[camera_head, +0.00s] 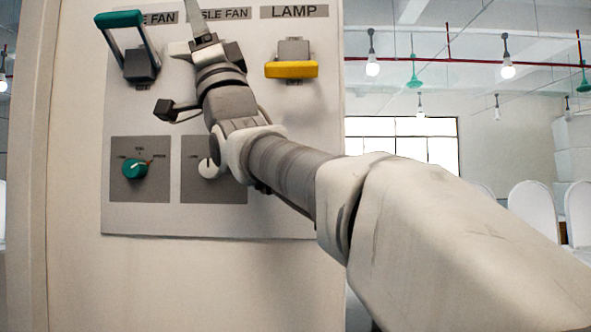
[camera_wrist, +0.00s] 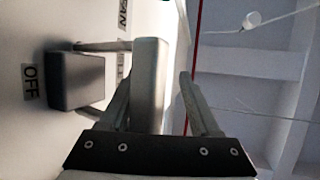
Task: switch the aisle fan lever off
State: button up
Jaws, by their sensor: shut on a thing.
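The aisle fan lever's grey handle bar (camera_wrist: 150,75) is between my fingers in the wrist view. My gripper (camera_wrist: 157,90) is shut on it. Two thin rods join the bar to a dark block (camera_wrist: 76,82) on the panel, and the bar stands out from the panel face. An OFF label (camera_wrist: 30,84) is beside the block. In the head view my gripper (camera_head: 201,20) is at the top of the panel, in front of the partly covered AISLE FAN label (camera_head: 228,14). My wrist hides the lever there.
A green-handled lever (camera_head: 125,20) points up to the left. A yellow LAMP lever (camera_head: 291,69) is down at the right. Below are a green knob (camera_head: 135,168) and a white knob (camera_head: 208,169), the latter partly behind my arm.

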jog(key=s+d+f+m+t+h+b, duration=0.35)
jog(key=s+d+f+m+h, duration=0.25)
jog(key=s+f+m+h, duration=0.4)
jog(key=w+d+f+n+g+h+p, duration=0.1)
jog(key=w+d+f+g+h, duration=0.1)
jog(key=f, duration=0.6)
jog(key=w+d+f+n+g+h+p, duration=0.1)
jog(key=w+d+f+n+g+h, duration=0.1)
jog(key=f, duration=0.6)
jog(key=w+d+f+n+g+h+p, duration=0.1)
jog(key=w+d+f+n+g+h, duration=0.1)
jog(key=f, duration=0.6)
jog(key=w+d+g+h, duration=0.1)
jog(key=w+d+h, duration=0.1)
jog(key=d, duration=0.1)
jog(key=shift+p, duration=0.4)
